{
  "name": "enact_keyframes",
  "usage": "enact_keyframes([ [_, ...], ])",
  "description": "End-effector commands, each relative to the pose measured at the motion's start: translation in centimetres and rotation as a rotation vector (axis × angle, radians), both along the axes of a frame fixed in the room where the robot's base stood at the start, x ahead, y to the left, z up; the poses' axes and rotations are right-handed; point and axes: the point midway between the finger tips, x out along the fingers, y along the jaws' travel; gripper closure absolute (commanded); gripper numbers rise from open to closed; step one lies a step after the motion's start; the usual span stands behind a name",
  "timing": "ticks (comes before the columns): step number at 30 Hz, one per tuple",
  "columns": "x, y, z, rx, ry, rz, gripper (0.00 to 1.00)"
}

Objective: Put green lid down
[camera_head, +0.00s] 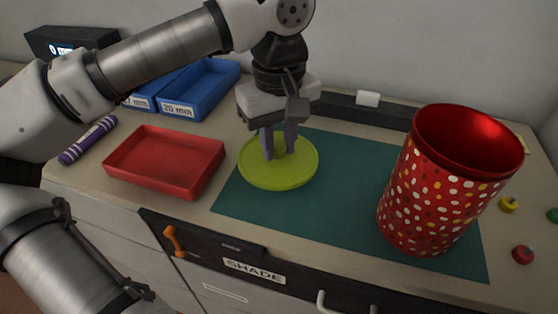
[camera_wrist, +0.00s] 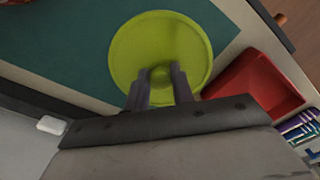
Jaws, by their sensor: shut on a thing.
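The green lid (camera_head: 262,178) is a flat yellow-green disc with a raised rim. It is over the left end of the teal mat, close to the red tray's right side. My gripper (camera_head: 279,150) points down and is shut on the lid's central knob. In the wrist view the lid (camera_wrist: 130,50) fills the upper middle, with the knob between the fingertips of my gripper (camera_wrist: 161,78). I cannot tell whether the lid touches the mat or hangs just above it.
A red dotted canister (camera_head: 432,200), open at the top, stands on the mat's (camera_head: 330,205) right part. A shallow red tray (camera_head: 165,165) is left of the lid. Blue bins (camera_head: 205,85) are behind it. A purple striped roll (camera_head: 88,140) lies far left. The mat's middle is clear.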

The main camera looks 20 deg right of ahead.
Motion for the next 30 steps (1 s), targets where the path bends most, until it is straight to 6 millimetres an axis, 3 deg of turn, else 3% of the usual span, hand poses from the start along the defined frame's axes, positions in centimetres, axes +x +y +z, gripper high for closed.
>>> enact_keyframes([
  [5,0.0,0.0,-1.2,0.000,0.000,0.000,0.99],
  [12,0.0,0.0,-4.5,0.000,0.001,-0.001,0.99],
  [24,0.0,0.0,-5.4,-0.001,0.000,0.000,0.99],
  [25,0.0,0.0,-5.2,-0.001,-0.001,0.000,0.73],
  [30,0.0,0.0,-5.1,-0.001,-0.001,0.000,0.54],
])
